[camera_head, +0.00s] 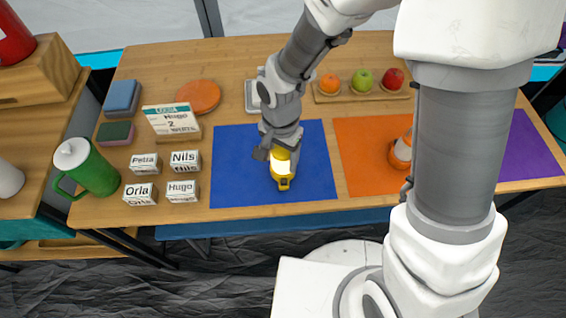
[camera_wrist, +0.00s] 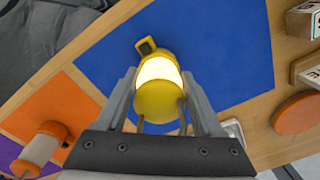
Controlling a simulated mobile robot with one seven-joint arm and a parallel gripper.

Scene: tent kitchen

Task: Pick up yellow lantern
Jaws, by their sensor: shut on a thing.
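The yellow lantern (camera_head: 282,167) glows white in its middle and stands over the blue mat (camera_head: 233,180) in the head view. My gripper (camera_head: 274,152) comes down from above and is shut on the lantern's upper part. In the wrist view the lantern (camera_wrist: 158,82) lies between the two fingers of my gripper (camera_wrist: 160,100), with its yellow handle or base end pointing away. I cannot tell whether the lantern touches the mat.
An orange lantern (camera_head: 402,148) stands on the orange mat (camera_head: 362,150) to the right, partly behind my arm. Name blocks (camera_head: 184,161), a sign (camera_head: 172,120) and a green jug (camera_head: 92,172) stand left. A fruit tray (camera_head: 341,97) is behind.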

